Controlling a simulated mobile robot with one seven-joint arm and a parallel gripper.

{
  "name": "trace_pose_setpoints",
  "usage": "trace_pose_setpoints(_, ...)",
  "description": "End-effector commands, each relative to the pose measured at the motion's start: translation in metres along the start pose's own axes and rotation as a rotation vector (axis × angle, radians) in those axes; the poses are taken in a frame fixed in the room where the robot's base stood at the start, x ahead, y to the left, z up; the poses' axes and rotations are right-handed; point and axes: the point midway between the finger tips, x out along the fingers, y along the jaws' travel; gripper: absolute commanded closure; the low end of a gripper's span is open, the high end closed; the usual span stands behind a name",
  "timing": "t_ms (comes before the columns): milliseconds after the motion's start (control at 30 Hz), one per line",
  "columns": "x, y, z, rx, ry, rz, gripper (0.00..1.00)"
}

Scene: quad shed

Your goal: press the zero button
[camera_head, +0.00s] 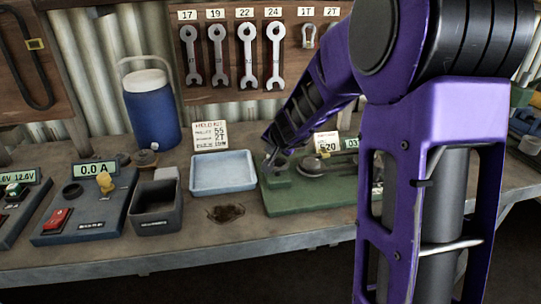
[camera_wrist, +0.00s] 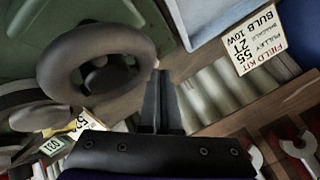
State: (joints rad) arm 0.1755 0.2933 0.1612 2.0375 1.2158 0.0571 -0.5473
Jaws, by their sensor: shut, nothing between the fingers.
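The green bench instrument (camera_head: 325,200) stands on the bench right of the blue tray, with a lit display (camera_head: 352,143) and a round metal pan (camera_head: 312,166). My gripper (camera_head: 273,158) is shut and empty over the instrument's back left corner. In the wrist view my closed fingers (camera_wrist: 160,78) are beside a thick round collar (camera_wrist: 128,42) with a dark recessed centre (camera_wrist: 97,75). The fingertips look just off the collar's side; I cannot tell whether they touch it. No zero label is readable, so I cannot confirm that the dark centre is the zero button.
The blue tray (camera_head: 223,174) lies close left of the instrument, also in the wrist view (camera_wrist: 197,22). A paper card (camera_head: 210,136) stands behind it. A grey bin (camera_head: 156,208), a meter (camera_head: 85,205) and a blue jug (camera_head: 152,112) are further left. Wrenches (camera_head: 246,55) hang above.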

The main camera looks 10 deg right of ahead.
Motion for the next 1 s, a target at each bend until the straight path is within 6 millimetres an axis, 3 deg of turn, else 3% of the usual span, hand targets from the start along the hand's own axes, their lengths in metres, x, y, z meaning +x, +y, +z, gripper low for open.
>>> trace_pose_setpoints(467,0.002,0.001,0.002,0.0,-0.002,0.0,1.0)
trace_pose_setpoints(1000,-0.011,-0.008,-0.008,0.001,-0.001,0.0,1.0)
